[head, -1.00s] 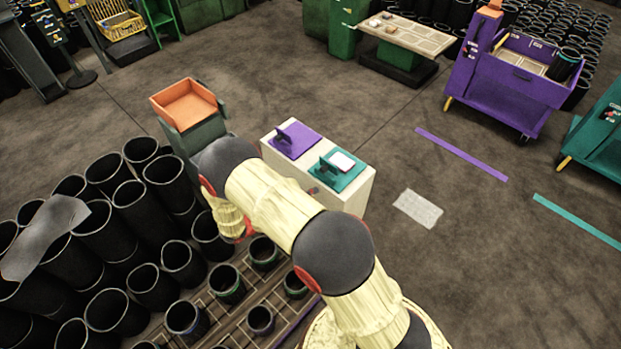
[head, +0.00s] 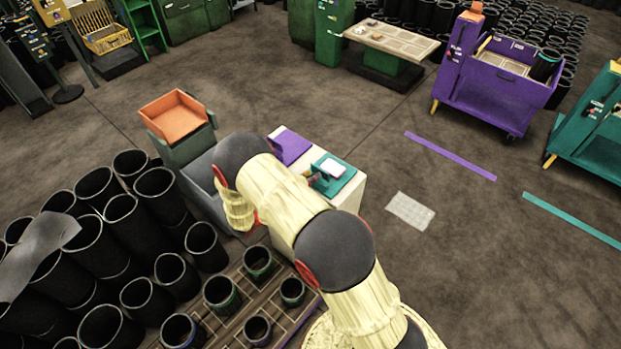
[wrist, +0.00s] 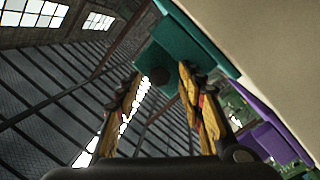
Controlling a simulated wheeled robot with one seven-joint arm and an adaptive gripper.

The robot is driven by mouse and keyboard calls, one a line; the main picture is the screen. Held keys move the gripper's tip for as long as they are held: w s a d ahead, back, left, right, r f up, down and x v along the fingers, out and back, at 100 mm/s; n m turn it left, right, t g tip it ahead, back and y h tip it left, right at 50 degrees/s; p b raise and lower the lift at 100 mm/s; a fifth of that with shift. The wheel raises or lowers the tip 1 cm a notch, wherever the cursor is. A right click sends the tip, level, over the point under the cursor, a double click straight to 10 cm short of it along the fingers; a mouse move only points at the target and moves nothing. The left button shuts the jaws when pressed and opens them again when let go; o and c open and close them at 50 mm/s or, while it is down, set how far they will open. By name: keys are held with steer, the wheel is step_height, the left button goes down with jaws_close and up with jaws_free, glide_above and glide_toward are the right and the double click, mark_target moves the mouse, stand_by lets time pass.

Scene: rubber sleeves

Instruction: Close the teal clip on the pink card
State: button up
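The teal clip (head: 328,176) stands on a teal plate on the right part of a cream pedestal in the head view. A small card (head: 333,169), looking almost white, lies on that plate beside the clip. In the wrist view my gripper (wrist: 160,74) is open, its two yellow-brown fingers apart.
A purple plate (head: 293,146) lies on the same pedestal (head: 353,196), partly behind my arm. An orange tray (head: 174,117) stands left of it. Black sleeves (head: 123,222) crowd the lower left. Floor to the right is open, with a pale mat (head: 410,211).

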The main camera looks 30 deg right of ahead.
steer(key=shift+d, duration=0.25)
steer(key=shift+c, duration=0.5)
jaws_close()
